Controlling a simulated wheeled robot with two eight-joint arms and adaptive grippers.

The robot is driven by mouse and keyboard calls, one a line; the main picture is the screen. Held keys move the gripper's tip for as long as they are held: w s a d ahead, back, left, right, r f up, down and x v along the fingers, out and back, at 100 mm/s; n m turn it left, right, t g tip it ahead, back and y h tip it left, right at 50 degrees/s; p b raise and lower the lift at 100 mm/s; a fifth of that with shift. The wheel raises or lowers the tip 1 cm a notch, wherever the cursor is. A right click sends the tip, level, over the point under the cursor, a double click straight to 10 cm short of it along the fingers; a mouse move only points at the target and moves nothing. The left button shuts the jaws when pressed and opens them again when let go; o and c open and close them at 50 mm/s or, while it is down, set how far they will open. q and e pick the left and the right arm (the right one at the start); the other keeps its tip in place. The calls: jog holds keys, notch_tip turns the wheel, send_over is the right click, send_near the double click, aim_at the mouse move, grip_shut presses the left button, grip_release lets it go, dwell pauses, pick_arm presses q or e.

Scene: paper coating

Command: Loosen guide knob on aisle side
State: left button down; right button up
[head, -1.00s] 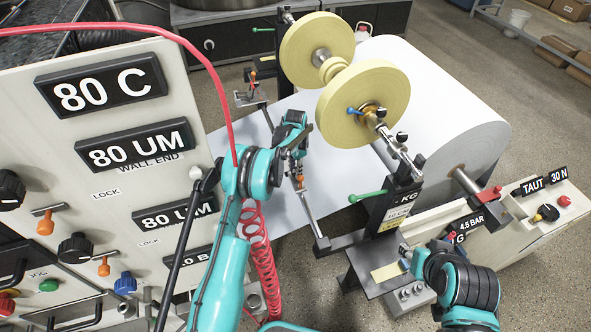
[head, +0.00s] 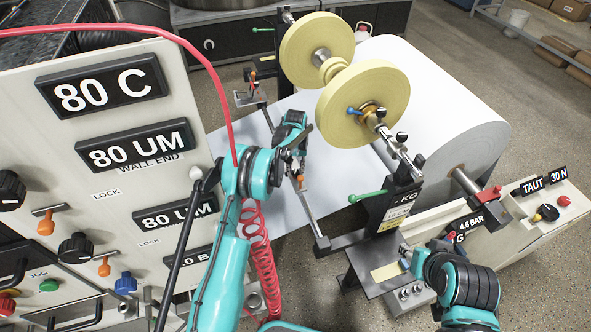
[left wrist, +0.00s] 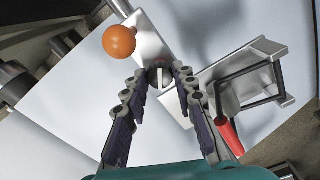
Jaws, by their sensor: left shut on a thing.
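My left gripper (left wrist: 160,82) is over the metal guide bar; it also shows in the head view (head: 299,166). In the left wrist view its two fingertips close on a small dark round knob (left wrist: 160,76) with a pale line across it, which I take as the guide knob. The fingers hide its sides. An orange ball (left wrist: 119,41) stands beside it on the metal plate (left wrist: 150,38). In the head view the knob is hidden by the gripper; an orange part (head: 300,182) shows just below. My right gripper (head: 408,263) is at the lower right, its fingers unclear.
A white paper web (head: 330,190) runs beneath the guide bar from a large roll (head: 440,100). Yellow reels (head: 363,101) stand on a shaft beyond my left gripper. A control panel (head: 110,190) fills the left. A red handle (left wrist: 229,134) is right of the fingers.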

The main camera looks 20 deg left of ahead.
aim_at(295, 171)
pick_arm(q)
jog(key=shift+n, duration=2.3)
jog(key=c, duration=1.5)
grip_release()
notch_tip(295, 171, up, 12)
